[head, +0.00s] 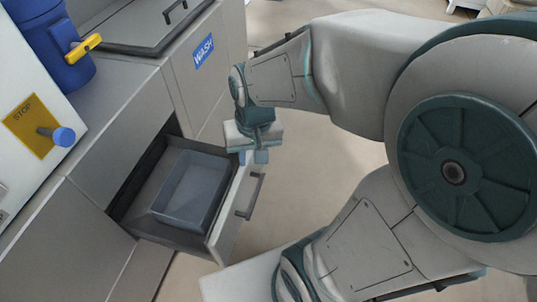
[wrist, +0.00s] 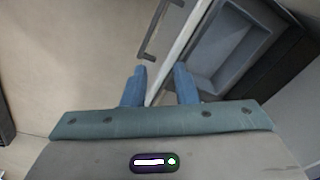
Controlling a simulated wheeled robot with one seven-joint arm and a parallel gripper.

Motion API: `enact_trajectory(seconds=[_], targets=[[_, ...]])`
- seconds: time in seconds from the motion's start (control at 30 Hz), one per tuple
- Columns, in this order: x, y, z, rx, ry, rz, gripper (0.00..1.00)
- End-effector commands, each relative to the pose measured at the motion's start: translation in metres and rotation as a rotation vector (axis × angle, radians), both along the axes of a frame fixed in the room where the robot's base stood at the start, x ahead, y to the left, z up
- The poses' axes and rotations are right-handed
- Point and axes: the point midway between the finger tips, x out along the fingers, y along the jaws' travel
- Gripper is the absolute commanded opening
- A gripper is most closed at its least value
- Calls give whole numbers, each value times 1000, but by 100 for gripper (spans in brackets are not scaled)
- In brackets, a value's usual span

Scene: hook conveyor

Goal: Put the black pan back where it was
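I see no black pan in either view. A drawer (head: 228,215) stands pulled out of the grey counter, with a grey-blue bin (head: 186,222) inside it; the bin looks empty. The bin also shows in the wrist view (wrist: 203,82). My gripper (head: 252,158) is at the top edge of the drawer front, near its far end. In the wrist view my gripper (wrist: 159,86) has its two blue fingers apart, one on each side of the drawer front's edge (wrist: 168,72). Whether a finger touches the edge is unclear.
The drawer's dark handle (head: 250,196) sticks out from its front. A blue container with a yellow handle (head: 84,48) and a STOP panel with a blue knob (head: 63,136) are at left. A blue WASH sign (head: 203,51) marks the counter front. Floor (head: 305,185) right of the drawer is clear.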

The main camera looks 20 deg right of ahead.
Motion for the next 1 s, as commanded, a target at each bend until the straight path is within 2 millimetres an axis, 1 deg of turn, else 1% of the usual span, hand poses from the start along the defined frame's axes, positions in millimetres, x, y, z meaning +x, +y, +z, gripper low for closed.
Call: enact_trajectory(seconds=[0.03, 0.1, 0.2, 0.3, 1.0], targets=[[-9, -8, 9, -14, -18, 29, 26], [-21, -16, 16, -36, -29, 73, 26], [-31, -23, 22, -61, -37, 115, 26], [-37, -26, 25, -74, -40, 138, 26], [-37, -26, 25, -75, -40, 142, 26]])
